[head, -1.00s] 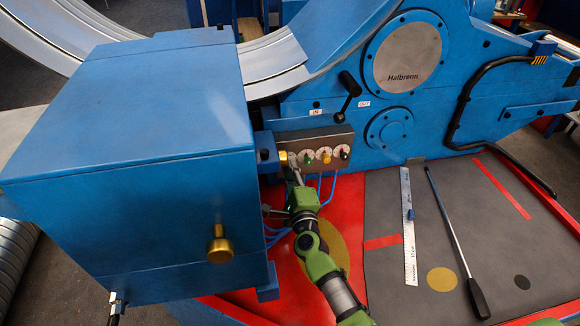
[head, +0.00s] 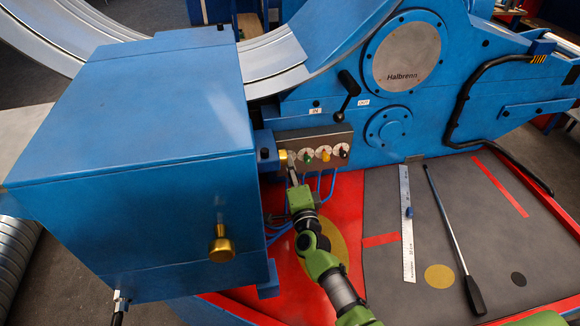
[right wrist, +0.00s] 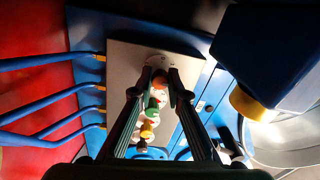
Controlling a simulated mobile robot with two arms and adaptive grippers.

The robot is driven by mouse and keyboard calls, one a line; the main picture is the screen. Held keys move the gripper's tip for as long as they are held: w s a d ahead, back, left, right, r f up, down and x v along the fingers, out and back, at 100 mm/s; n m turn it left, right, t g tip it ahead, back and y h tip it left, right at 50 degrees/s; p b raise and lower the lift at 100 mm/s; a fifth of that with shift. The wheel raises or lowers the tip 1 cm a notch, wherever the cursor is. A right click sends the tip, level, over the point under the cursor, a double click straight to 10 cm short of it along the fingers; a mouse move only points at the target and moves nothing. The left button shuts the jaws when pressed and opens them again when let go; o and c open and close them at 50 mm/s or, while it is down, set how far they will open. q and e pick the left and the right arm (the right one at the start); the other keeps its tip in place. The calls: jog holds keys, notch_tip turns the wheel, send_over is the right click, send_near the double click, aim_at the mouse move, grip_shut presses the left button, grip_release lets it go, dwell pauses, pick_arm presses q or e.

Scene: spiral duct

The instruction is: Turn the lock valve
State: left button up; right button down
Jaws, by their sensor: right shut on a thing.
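A small grey valve panel (head: 335,143) is fixed to the blue machine at the centre of the head view. It carries a row of small knobs on white dials, among them a green knob (head: 308,158) and an orange knob (head: 326,157). My right gripper (head: 292,172) reaches up to the left end of this row. In the right wrist view its fingers (right wrist: 159,82) are shut on the reddish end knob (right wrist: 158,77), which they partly hide. My left gripper is not in view.
A big blue box (head: 130,150) with a brass knob (head: 220,245) stands close left of my right arm. Blue hoses (head: 325,186) hang below the panel. A ruler (head: 407,225) and a black-handled bar (head: 455,240) lie on the grey mat at right.

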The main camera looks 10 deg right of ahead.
jog(key=c, duration=2)
grip_release()
jog(key=shift+o, duration=0.2)
jog(key=s, duration=1.2)
jog(key=shift+f, duration=0.2)
jog(key=shift+f, duration=0.1)
